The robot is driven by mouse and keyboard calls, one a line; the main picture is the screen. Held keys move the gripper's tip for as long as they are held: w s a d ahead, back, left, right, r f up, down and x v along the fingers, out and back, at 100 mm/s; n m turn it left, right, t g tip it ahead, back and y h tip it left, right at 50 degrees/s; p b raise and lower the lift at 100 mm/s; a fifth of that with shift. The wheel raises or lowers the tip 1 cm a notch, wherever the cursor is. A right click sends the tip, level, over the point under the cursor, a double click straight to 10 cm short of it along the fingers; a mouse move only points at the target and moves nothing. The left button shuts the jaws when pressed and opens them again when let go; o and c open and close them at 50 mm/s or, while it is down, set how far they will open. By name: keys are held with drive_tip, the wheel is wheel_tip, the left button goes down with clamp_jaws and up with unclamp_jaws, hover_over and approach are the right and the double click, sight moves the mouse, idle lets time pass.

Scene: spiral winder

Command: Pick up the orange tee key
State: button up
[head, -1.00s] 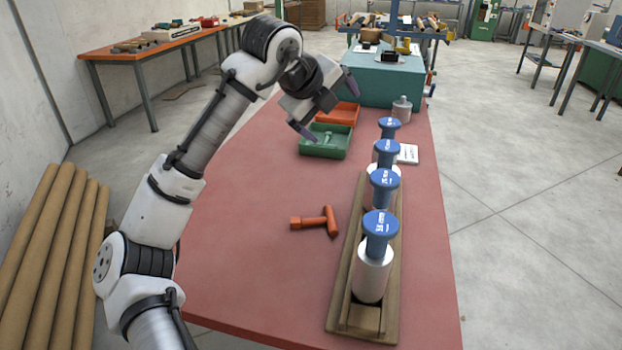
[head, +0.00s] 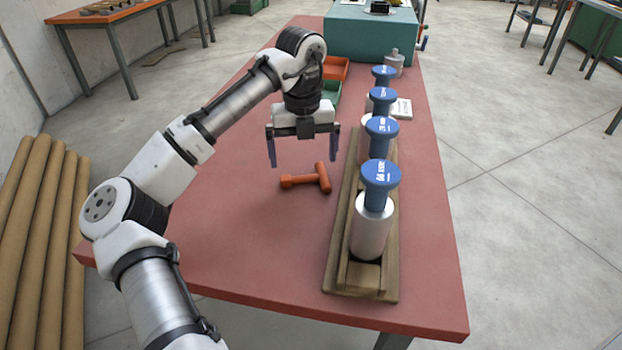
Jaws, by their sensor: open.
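The orange tee key (head: 308,180) lies flat on the red table top, left of the wooden rack. Its crossbar is at the right end and its stem points left. My gripper (head: 304,158) points down with its two fingers spread wide, one on the left and one on the right. It is empty. In the head view the fingertips show just above and behind the key, and they do not touch it. I cannot tell the exact height of the fingers over the table.
A wooden rack (head: 337,272) with several blue-topped metal cylinders (head: 370,228) stands close to the right of the key. A green tray (head: 331,92) and an orange tray (head: 336,68) lie behind my arm. The red table (head: 240,240) is clear in front and left.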

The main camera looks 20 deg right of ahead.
sight(304, 176)
wheel_tip(304, 176, down, 5)
drive_tip(key=shift+d, duration=0.1)
drive_tip(key=c, duration=0.7)
drive_tip(key=shift+r, duration=0.15)
